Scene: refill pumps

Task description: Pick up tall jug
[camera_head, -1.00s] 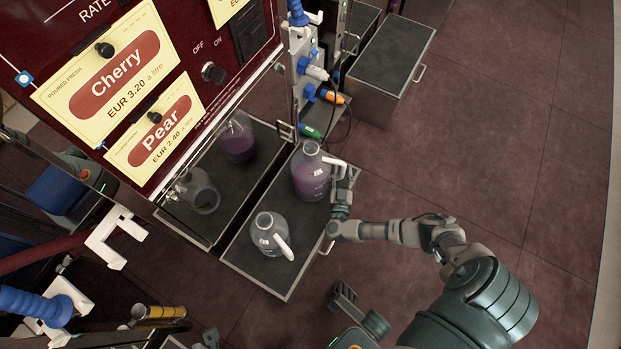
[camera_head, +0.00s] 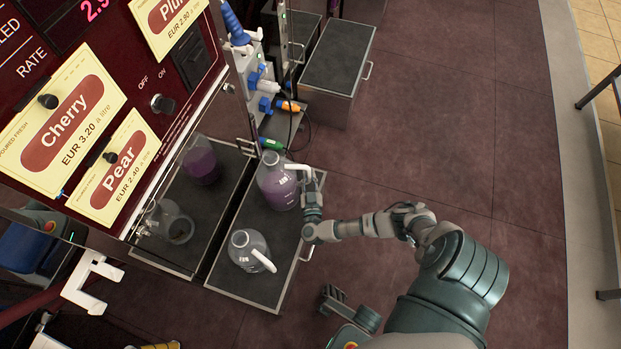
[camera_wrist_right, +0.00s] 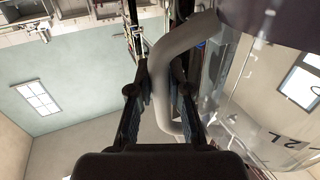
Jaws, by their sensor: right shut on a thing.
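The tall jug (camera_head: 277,183), clear with purple liquid inside and a pale handle, is upright at the back of the dark tray (camera_head: 240,286) in the head view. I cannot tell whether its base touches the tray. My right gripper (camera_head: 308,190) is shut on its handle from the right. In the right wrist view, the pale handle (camera_wrist_right: 162,80) passes between the fingers of my right gripper (camera_wrist_right: 162,112), with the clear jug wall (camera_wrist_right: 265,100) at the right.
A shorter clear jug (camera_head: 246,250) with a pale handle stands on the tray's front half. The shiny panel (camera_head: 192,232) beside the tray shows what look like both jugs' reflections. A grey-topped box (camera_head: 338,60) stands behind.

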